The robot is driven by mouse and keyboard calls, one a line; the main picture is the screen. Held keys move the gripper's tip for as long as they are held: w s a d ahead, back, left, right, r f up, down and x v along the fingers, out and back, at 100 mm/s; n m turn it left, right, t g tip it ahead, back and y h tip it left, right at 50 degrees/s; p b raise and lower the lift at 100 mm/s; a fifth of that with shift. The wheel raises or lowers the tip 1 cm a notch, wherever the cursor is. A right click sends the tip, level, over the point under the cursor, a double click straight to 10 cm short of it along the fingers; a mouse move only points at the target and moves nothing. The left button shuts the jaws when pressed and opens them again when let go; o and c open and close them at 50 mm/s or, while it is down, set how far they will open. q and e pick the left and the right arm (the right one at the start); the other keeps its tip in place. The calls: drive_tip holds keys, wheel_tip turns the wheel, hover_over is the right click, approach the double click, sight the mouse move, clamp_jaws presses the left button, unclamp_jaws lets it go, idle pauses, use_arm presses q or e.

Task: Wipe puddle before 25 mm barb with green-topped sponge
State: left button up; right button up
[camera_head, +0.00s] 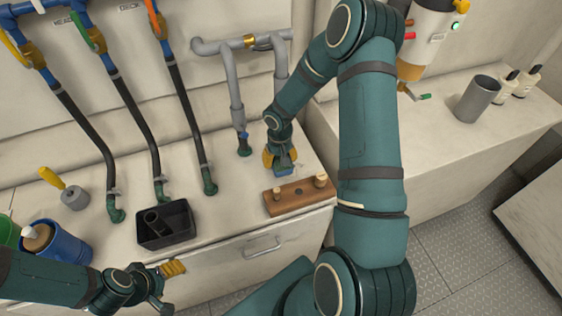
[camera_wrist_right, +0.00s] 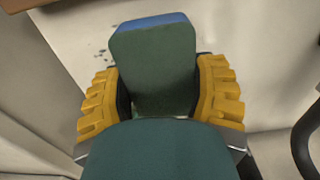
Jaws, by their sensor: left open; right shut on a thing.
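My right gripper (camera_head: 281,158) is shut on the green-topped sponge (camera_head: 285,169), low over the counter behind the wooden block. In the right wrist view the sponge (camera_wrist_right: 152,65) shows a dark green face and a blue far edge between the yellow fingers. I cannot tell whether it touches the counter. Small dark wet spots (camera_wrist_right: 103,53), perhaps part of the puddle, lie on the pale surface left of the sponge; the rest may be hidden. My left gripper (camera_head: 168,286) is open and empty at the counter's front edge. No 25 mm marking is readable on any barb.
A wooden block (camera_head: 288,202) with pale pegs stands just in front of the sponge. A black bin (camera_head: 166,234), hoses with green fittings (camera_head: 209,187), grey pipes (camera_head: 235,95) and a blue container (camera_head: 62,248) occupy the counter. A grey cup (camera_head: 477,99) stands on the right counter.

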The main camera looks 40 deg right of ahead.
drive_tip(key=shift+w+a+r+p, duration=0.15)
drive_tip(key=shift+r+p, duration=0.25)
drive_tip(key=shift+r, duration=0.55)
drive_tip(key=shift+r+p, duration=0.7)
drive_tip(key=shift+r, duration=0.5)
drive_tip(key=shift+f, duration=0.1)
